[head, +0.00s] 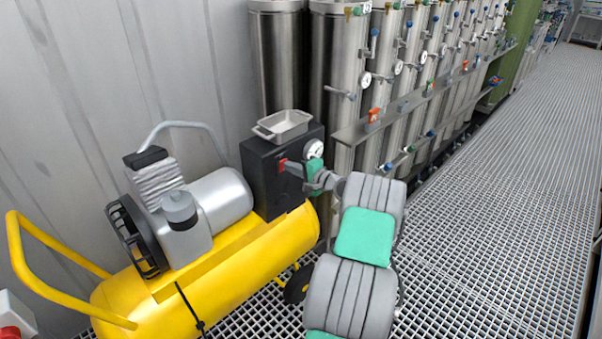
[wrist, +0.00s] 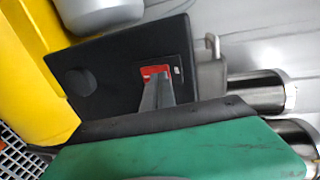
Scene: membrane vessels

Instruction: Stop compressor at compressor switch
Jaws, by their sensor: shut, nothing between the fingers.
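The yellow compressor (head: 240,262) stands at the lower left in the head view. A black control box (head: 262,178) sits at its right end. The compressor switch (head: 283,164) is a red patch on the box's face; it also shows red in the wrist view (wrist: 153,71). My gripper (head: 290,167) is shut and empty, with its fingertips at the red switch. In the wrist view the fingertips (wrist: 158,80) overlap the lower part of the switch and hide some of it. I cannot tell whether they touch it.
A metal tray (head: 283,127) sits on top of the box. A round gauge (head: 314,149) is beside my wrist. Steel vessels (head: 335,70) with valves line the wall behind. The grating floor (head: 500,190) at right is clear.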

